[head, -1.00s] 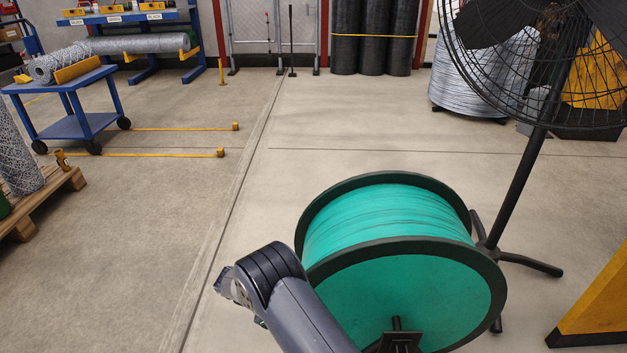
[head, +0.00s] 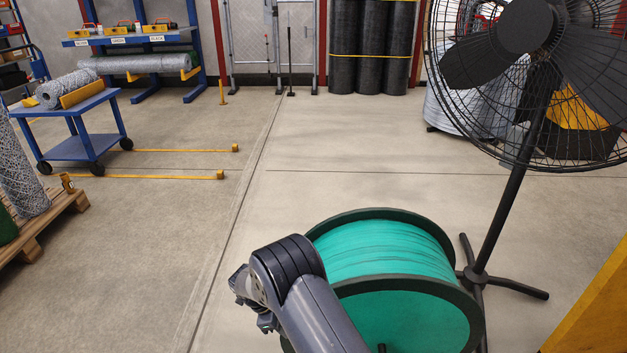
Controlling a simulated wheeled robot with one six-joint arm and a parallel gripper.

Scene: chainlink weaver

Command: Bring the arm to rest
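My arm (head: 315,305) reaches up from the bottom edge in the head view, dark grey, bent at a rounded joint. My gripper (head: 240,285) shows only in part at the left of that joint, pointing away and down. Its fingertips are too hidden to tell whether it is open or shut. I see nothing held in it. The arm overlaps the left side of a large spool of green wire (head: 385,250) in the picture; I cannot tell how close they are.
A black pedestal fan (head: 490,215) stands right of the spool, its feet spread on the floor. A yellow panel (head: 595,310) is at the lower right. A blue cart (head: 75,148) with a mesh roll and a wooden pallet (head: 45,228) are at the left. The middle floor is clear.

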